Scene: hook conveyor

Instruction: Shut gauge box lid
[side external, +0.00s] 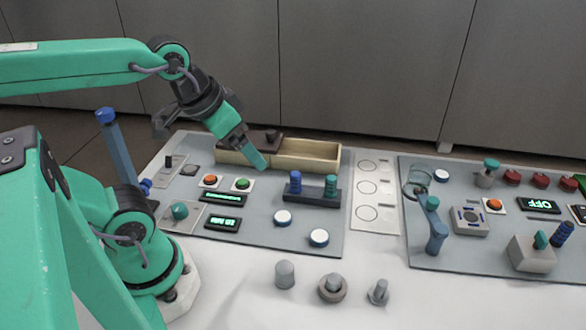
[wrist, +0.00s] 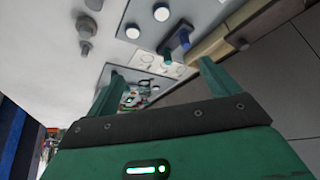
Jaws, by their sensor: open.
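The gauge box appears to be the long pale wooden box (side external: 312,165) at the back of the left panel. Its dark brown lid (side external: 258,137), with a small dark knob, lies over the left part, and the right part stands open. The box also shows at the upper right in the wrist view (wrist: 207,48). My gripper (side external: 256,157) is open and empty, in front of the lid-covered end in the side view. It overlaps the box there, and I cannot tell contact. In the wrist view the two fingers (wrist: 160,78) stand wide apart with nothing between them.
Right of the box is a white plate with circles (side external: 366,189). A grey wall (side external: 360,60) stands behind. Loose grey parts (side external: 332,288) lie at the front.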

